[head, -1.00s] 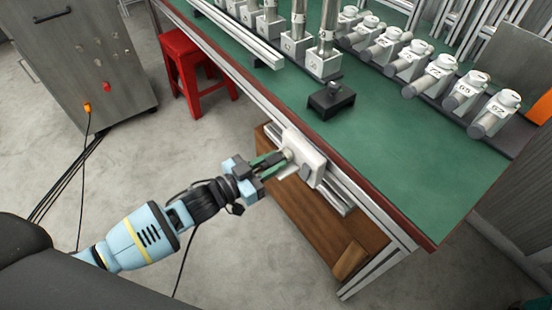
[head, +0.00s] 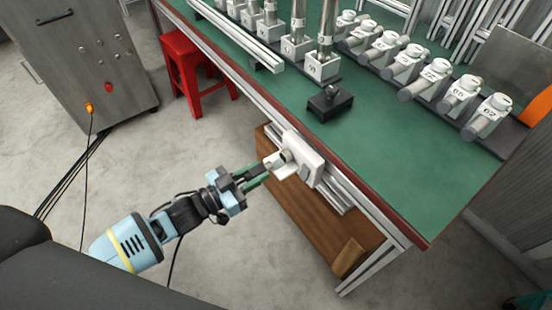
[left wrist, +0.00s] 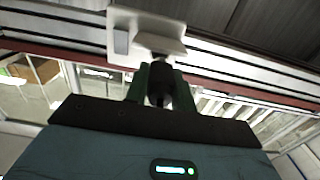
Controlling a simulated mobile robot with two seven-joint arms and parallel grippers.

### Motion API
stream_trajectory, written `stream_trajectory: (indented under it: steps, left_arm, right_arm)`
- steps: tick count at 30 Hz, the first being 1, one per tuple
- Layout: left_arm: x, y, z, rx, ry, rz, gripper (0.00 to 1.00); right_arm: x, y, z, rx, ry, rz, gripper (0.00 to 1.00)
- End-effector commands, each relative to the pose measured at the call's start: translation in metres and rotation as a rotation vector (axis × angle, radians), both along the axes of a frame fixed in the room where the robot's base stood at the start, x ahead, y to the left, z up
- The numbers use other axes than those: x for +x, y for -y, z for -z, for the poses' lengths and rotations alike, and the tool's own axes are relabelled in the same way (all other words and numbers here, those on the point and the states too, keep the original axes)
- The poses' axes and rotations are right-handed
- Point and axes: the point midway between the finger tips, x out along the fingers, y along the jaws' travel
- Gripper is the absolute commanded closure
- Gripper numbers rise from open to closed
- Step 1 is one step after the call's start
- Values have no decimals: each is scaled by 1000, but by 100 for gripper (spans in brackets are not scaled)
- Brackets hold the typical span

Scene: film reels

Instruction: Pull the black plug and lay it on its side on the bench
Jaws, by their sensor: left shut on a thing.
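My left gripper (head: 262,173) is shut on the black plug (head: 256,170), in front of the white socket box (head: 304,160) on the bench's front rail. The plug looks drawn back from the socket's round opening, with its front end close to it. In the left wrist view, the plug (left wrist: 160,88) sits between the green fingers, its tip pointing at the socket box (left wrist: 145,32). Whether the tip is fully clear is hard to tell there. The green-topped bench (head: 390,165) lies beyond, higher than the gripper. My right gripper is not in view.
A black block with a knob (head: 330,103) stands near the bench's front edge. Rows of white labelled fittings (head: 437,80) fill the back. The bench top right of the block is clear. A red stool (head: 195,75) and a grey cabinet (head: 85,55) stand at left.

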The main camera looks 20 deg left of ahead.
Motion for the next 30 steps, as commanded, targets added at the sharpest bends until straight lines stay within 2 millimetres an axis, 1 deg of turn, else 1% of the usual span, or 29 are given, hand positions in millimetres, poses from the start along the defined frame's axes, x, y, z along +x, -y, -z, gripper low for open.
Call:
stream_trajectory:
  steps: [6, 20, 30]
  left_arm:
    - [-7, -5, -1, 0, 1, 1, 100]
    - [-9, -7, 0, 1, 1, 0, 100]
    - [-21, -17, -1, 0, 0, 0, 100]
  right_arm:
    - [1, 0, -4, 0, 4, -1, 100]
    - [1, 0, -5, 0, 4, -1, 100]
    - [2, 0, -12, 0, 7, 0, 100]
